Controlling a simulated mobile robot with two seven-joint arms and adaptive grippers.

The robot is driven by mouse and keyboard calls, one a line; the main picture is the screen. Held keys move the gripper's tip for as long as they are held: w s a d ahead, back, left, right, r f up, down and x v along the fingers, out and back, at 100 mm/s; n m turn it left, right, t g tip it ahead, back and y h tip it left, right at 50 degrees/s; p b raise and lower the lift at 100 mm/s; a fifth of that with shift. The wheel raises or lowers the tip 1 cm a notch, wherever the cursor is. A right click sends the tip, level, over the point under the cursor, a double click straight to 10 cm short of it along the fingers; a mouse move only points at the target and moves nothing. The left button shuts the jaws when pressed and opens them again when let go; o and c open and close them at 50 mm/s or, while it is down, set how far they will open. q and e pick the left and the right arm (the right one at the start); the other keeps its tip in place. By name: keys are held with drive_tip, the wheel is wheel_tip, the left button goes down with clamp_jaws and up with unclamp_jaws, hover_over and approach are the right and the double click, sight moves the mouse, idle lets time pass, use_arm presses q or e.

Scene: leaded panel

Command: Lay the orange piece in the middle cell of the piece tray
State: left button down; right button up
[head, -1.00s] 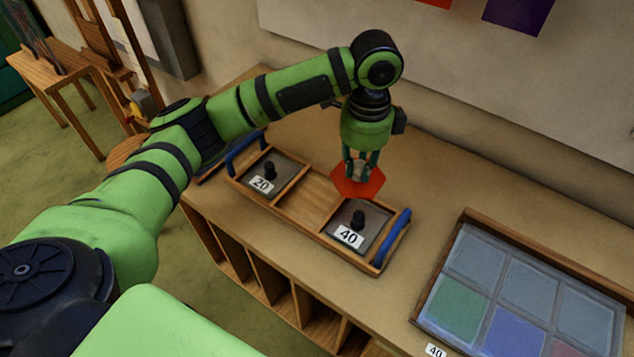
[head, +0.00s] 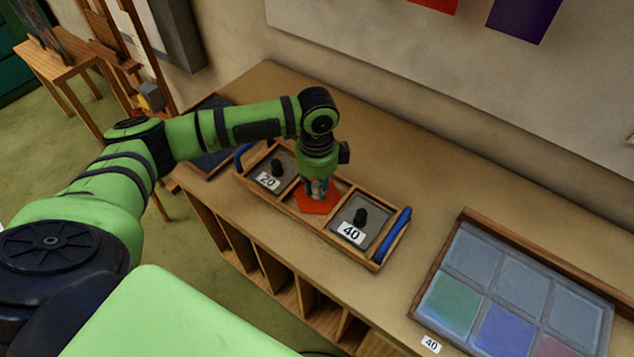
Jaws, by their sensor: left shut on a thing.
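The orange piece (head: 316,204) is a flat orange-red shape, at or just above the middle cell of the piece tray. My left gripper (head: 318,188) points down and is shut on it. The piece tray (head: 300,218) is wooden with three cells and blue handles. Its left cell holds a grey plate with a black knob marked 20 (head: 268,181), its right cell one marked 40 (head: 352,232). I cannot tell whether the piece touches the cell floor. My right gripper is not in view.
The leaded panel (head: 505,285) lies in a wooden frame at the right, with green and blue panes and a 40 label beside it. A dark flat tray (head: 208,150) lies behind the tray's left end. The bench top (head: 420,170) behind the piece tray is clear.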

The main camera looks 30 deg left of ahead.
sight(317, 184)
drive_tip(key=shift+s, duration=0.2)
use_arm(q)
drive_tip(key=c, duration=1.1)
unclamp_jaws()
drive_tip(key=shift+f, duration=0.1)
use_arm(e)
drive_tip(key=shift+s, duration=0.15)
use_arm(q)
wheel_tip(317, 184, up, 11)
drive_tip(key=shift+f+b, duration=0.1)
drive_tip(key=shift+b, duration=1)
drive_tip(key=shift+r, duration=0.8)
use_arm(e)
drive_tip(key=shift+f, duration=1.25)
use_arm(q)
drive_tip(key=shift+s+f, duration=0.1)
